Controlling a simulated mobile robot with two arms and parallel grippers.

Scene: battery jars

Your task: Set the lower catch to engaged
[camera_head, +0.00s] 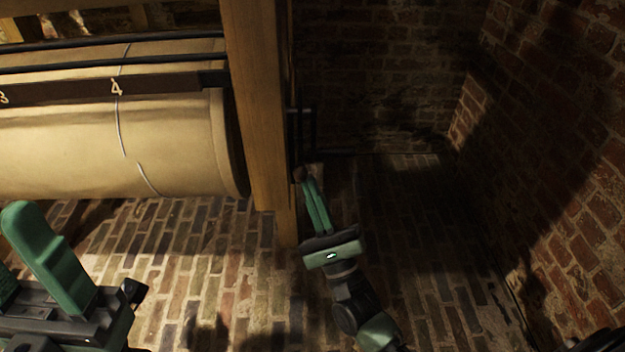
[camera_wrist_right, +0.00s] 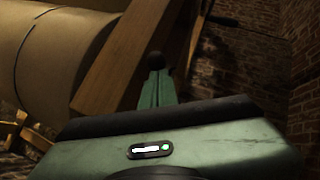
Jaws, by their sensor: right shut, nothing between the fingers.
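A dark metal catch fitting (camera_head: 300,128) is on the right side of the wooden post (camera_head: 257,110); it is in shadow, and its setting cannot be read. A dark round knob (camera_head: 299,174) is low by the post, at the tips of my right gripper (camera_head: 309,183). In the right wrist view the knob (camera_wrist_right: 155,60) shows just beyond the green fingers (camera_wrist_right: 158,88). These fingers are together with nothing between them; whether they touch the knob is unclear. My left gripper (camera_head: 22,258) is at the lower left, its fingers apart, partly cut off by the frame.
A large tan cylinder (camera_head: 100,160) lies left of the post, behind a dark rail (camera_head: 160,86) marked 3 and 4. A brick wall (camera_head: 560,130) closes the right side. The brick floor (camera_head: 230,290) is clear below, and the corner right of the post is dark.

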